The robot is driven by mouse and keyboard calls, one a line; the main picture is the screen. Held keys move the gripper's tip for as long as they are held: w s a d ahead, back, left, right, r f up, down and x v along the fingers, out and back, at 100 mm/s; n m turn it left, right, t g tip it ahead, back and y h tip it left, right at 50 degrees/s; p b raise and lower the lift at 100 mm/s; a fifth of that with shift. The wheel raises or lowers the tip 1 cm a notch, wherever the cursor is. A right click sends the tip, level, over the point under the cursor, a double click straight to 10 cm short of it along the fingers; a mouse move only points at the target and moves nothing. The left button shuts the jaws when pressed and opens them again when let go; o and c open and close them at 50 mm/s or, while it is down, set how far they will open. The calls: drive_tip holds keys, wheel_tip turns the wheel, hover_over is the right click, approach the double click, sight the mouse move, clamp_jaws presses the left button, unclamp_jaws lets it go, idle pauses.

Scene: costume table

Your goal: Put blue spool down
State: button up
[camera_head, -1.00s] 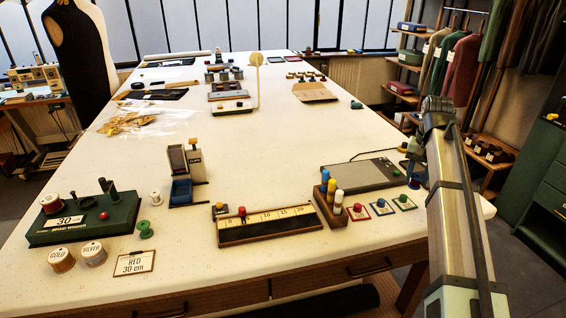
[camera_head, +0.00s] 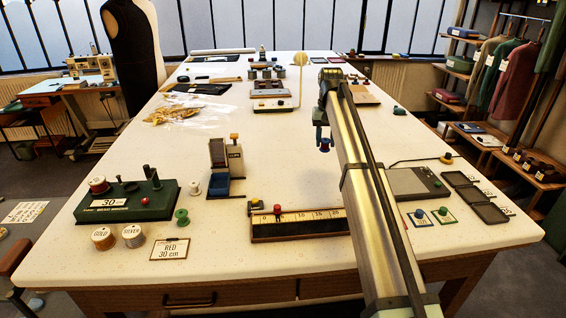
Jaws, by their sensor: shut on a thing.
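My gripper (camera_head: 323,137) hangs from the arm above the middle of the table. It is shut on the small blue spool (camera_head: 325,146), which hangs at the fingertips over bare tabletop. Fine detail of the grasp is too small to tell. A blue-edged card (camera_head: 419,219) and a green-edged card (camera_head: 445,216) lie right of my arm. A green winding stand (camera_head: 128,203) carries a red spool (camera_head: 98,185) on the left. A white spool (camera_head: 194,190) and a green spool (camera_head: 181,217) stand beside it.
The white table (camera_head: 260,160) is clear around the middle. A tape dispenser-like block (camera_head: 225,165) stands left of centre. A grey flat device (camera_head: 415,184) and dark trays (camera_head: 476,198) lie at right. My arm hides part of the table.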

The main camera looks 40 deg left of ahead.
drive_tip(key=s+a+n, duration=0.2)
drive_tip(key=s+a, duration=0.2)
drive_tip(key=a, duration=0.6)
drive_tip(key=shift+s+f, duration=0.15)
drive_tip(key=shift+f, duration=4.7)
drive_tip(key=shift+f, duration=0.15)
drive_tip(key=o, duration=1.1)
wheel_tip(320, 180, up, 11)
drive_tip(key=shift+a+r, duration=0.1)
drive_tip(key=shift+r, duration=0.05)
drive_tip(key=shift+o, duration=0.5)
drive_tip(key=shift+r, duration=0.5)
